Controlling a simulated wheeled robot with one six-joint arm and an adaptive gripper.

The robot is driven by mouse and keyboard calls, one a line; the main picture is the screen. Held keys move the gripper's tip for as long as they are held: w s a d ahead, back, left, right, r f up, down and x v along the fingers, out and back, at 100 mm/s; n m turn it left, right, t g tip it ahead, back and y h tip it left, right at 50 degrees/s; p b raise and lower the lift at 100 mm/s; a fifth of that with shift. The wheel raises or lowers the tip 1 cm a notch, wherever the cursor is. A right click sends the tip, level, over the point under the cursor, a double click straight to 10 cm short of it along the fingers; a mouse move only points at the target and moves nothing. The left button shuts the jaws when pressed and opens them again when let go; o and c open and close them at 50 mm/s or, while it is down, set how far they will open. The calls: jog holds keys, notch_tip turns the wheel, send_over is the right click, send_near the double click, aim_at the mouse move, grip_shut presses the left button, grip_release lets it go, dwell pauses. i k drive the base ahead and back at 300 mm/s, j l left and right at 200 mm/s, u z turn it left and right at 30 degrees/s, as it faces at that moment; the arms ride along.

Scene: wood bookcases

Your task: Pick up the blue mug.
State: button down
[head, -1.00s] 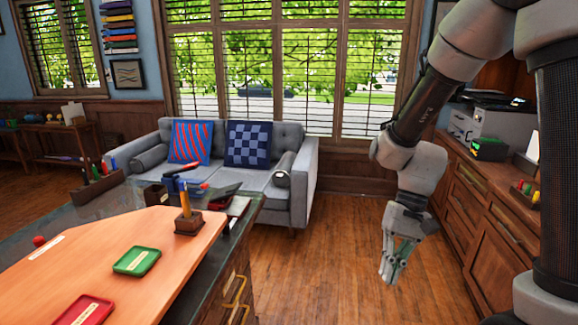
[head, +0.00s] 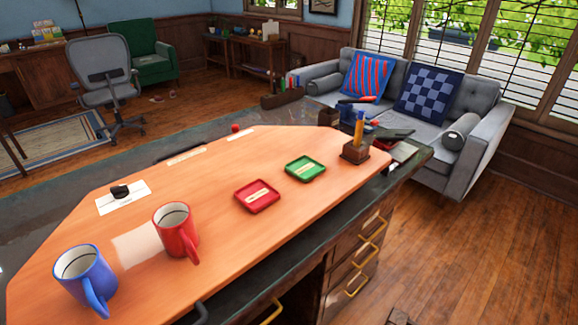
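The blue mug (head: 82,277) stands upright on the orange-brown desktop at the lower left of the head view. Its handle faces toward the front right, and its white inside shows from above. A red mug (head: 174,232) stands upright to its right and a little farther back, apart from it, with its handle toward the front. My gripper is not recognisable in the head view now. A small dark piece shows at the bottom edge, too little to identify.
The desk (head: 330,205) also holds a red tray (head: 257,196), a green tray (head: 305,169), a pencil holder (head: 355,152) and a white card with a black object (head: 120,192). Drawers with yellow handles face the open wood floor (head: 470,245). A sofa (head: 480,130) stands behind.

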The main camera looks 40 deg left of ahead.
aim_at(82, 270)
jog(key=u, duration=2.8)
jog(key=k+j+z, duration=0.15)
jog(key=j, duration=0.15)
